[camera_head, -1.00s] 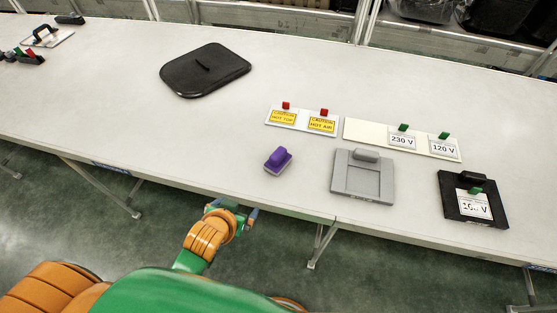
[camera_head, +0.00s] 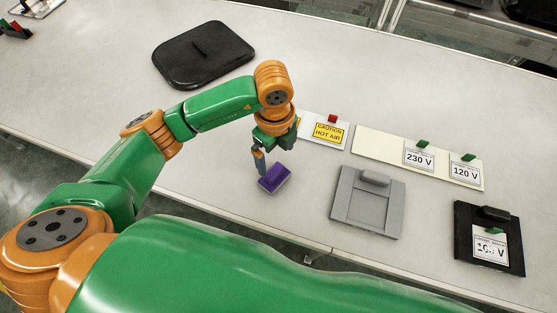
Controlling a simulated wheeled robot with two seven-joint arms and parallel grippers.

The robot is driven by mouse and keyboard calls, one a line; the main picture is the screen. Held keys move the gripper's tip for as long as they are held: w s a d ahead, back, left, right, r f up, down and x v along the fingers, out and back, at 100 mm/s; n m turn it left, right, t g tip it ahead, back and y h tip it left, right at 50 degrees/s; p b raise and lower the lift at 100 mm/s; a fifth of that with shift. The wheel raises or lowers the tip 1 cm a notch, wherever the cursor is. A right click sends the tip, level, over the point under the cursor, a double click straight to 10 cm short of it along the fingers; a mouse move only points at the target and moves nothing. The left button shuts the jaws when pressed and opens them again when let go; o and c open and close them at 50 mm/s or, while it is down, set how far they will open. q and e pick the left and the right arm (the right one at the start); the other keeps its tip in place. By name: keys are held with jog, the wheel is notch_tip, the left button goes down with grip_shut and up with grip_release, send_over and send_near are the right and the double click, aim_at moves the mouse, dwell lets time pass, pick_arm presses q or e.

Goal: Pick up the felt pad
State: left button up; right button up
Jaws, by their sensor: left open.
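The felt pad (camera_head: 274,180) is a small purple block with a pale edge, lying on the white table. My left gripper (camera_head: 266,163) points down right at the pad, with one finger showing at its upper left side. The jaws are open; the other finger is mostly hidden behind the wrist and pad. Whether the fingers touch the pad cannot be told. My right gripper is not in view.
A grey plate with a handle (camera_head: 368,203) and a black holder with a 100 V card (camera_head: 489,240) lie to the right. Behind are a caution card (camera_head: 328,131) and a strip with 230 V and 120 V cards (camera_head: 379,146). A black lid (camera_head: 202,55) lies at the back left.

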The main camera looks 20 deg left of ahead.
aim_at(274, 170)
pick_arm(q)
jog(key=s+f+p, duration=0.1)
jog(key=f+p, duration=0.1)
jog(key=f, duration=0.1)
jog(key=shift+s+a+f, duration=0.1)
jog(key=shift+s+a, duration=0.05)
jog(key=shift+s, duration=0.25)
notch_tip(274, 170, down, 3)
jog(key=shift+w+r, duration=0.1)
jog(key=shift+w+f, duration=0.25)
jog(key=shift+s+r, duration=0.1)
jog(key=shift+s, duration=0.05)
jog(key=c, duration=1.1)
jog(key=shift+r, duration=0.2)
notch_tip(274, 170, up, 3)
jog(key=shift+f, duration=0.1)
jog(key=s+d+r, duration=0.1)
jog(key=s+r, duration=0.2)
jog(key=s, duration=0.1)
jog(key=s+d+r, duration=0.1)
jog(key=s+r, duration=0.2)
jog(key=s, duration=0.2)
jog(key=s+r, duration=0.3)
jog(key=s, duration=0.1)
jog(key=shift+s+d+r+p, duration=0.35)
jog(key=shift+d+r+p, duration=0.05)
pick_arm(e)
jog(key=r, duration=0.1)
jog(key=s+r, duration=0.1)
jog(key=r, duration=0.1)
